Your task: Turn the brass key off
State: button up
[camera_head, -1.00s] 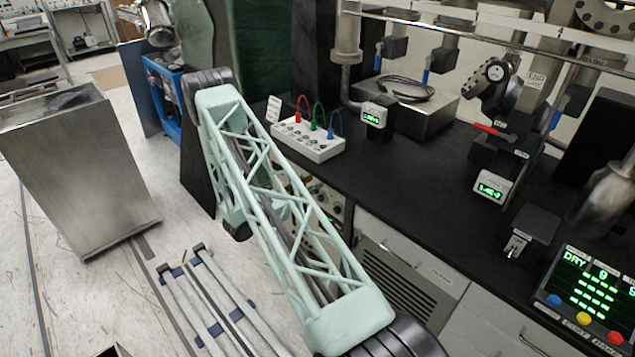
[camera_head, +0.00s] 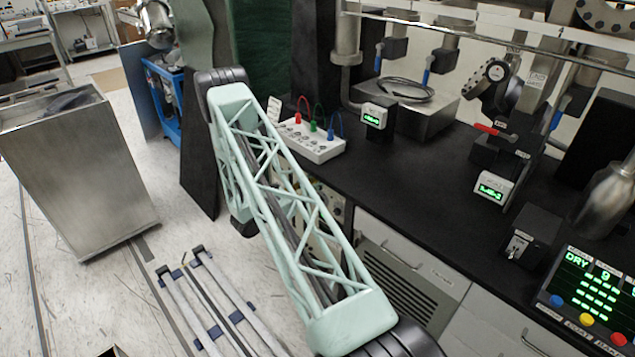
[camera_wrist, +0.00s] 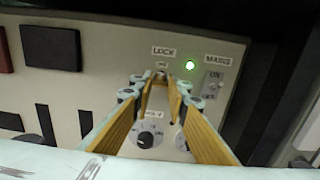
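In the wrist view, a small metallic key or lock (camera_wrist: 162,66) sits just under the LOCK label on a pale panel (camera_wrist: 110,50). It is too small to tell its brass colour or its turn angle. My gripper (camera_wrist: 161,80) faces the panel with its two yellow-tan fingers apart. The fingertips are just below and in front of the lock, with a gap between them. Whether they touch anything is unclear. A green lamp (camera_wrist: 190,66) glows right of the lock. In the head view, my gripper and the lock cannot be made out.
The panel also holds a MAINS switch (camera_wrist: 213,82) at the right, a VOLT knob (camera_wrist: 148,137) between the fingers, and dark buttons at the left. In the head view, a black bench (camera_head: 420,170) carries a terminal box (camera_head: 312,143). A steel bin (camera_head: 80,170) stands left.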

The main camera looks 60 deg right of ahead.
jog(key=shift+c, duration=0.9)
jog(key=shift+n+p, duration=0.3)
jog(key=shift+n, duration=0.1)
jog(key=shift+n+p, duration=3.1)
jog(key=shift+n, duration=5.4)
jog(key=o, duration=0.8)
